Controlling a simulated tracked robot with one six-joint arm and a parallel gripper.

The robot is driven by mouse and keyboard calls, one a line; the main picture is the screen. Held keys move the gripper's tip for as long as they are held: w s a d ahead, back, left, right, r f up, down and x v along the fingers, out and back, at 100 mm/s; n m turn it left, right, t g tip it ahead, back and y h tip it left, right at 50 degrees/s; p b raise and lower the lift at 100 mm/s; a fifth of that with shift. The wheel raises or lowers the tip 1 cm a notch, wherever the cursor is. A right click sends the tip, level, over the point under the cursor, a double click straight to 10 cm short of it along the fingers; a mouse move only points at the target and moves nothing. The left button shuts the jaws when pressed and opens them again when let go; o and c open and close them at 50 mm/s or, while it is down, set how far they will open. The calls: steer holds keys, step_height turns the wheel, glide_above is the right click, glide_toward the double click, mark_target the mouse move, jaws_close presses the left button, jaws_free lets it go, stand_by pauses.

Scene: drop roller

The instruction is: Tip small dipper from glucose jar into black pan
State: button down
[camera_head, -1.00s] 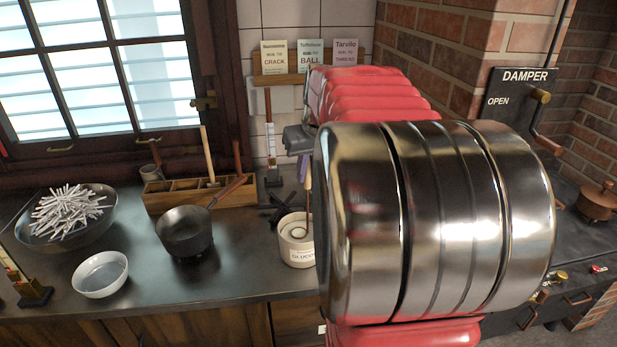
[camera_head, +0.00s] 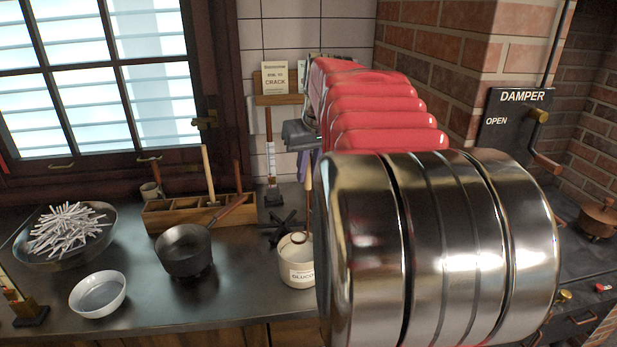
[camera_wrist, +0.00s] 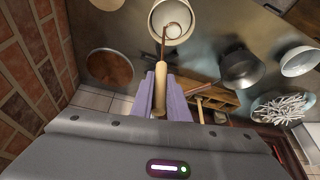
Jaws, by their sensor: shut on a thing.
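The cream glucose jar (camera_head: 296,273) stands on the dark counter, left of my arm; it also shows at the top of the wrist view (camera_wrist: 155,34). My gripper (camera_wrist: 160,100) has purple fingers shut on the wooden handle of the small dipper (camera_wrist: 158,76). In the head view the gripper (camera_head: 305,165) is above the jar, partly hidden by my arm. The dipper's round end (camera_head: 298,238) shows at the jar's rim; I cannot tell if it is fully clear. The black pan (camera_head: 186,250) stands upright to the left of the jar and also shows in the wrist view (camera_wrist: 241,68).
A white bowl (camera_head: 97,295) and a metal bowl (camera_head: 28,248) of white sticks stand at the left. A wooden rack (camera_head: 185,217) with upright handles is behind the pan. A black trivet (camera_head: 283,228) is behind the jar. Counter between pan and jar is clear.

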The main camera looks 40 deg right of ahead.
steer(key=shift+r, duration=1.25)
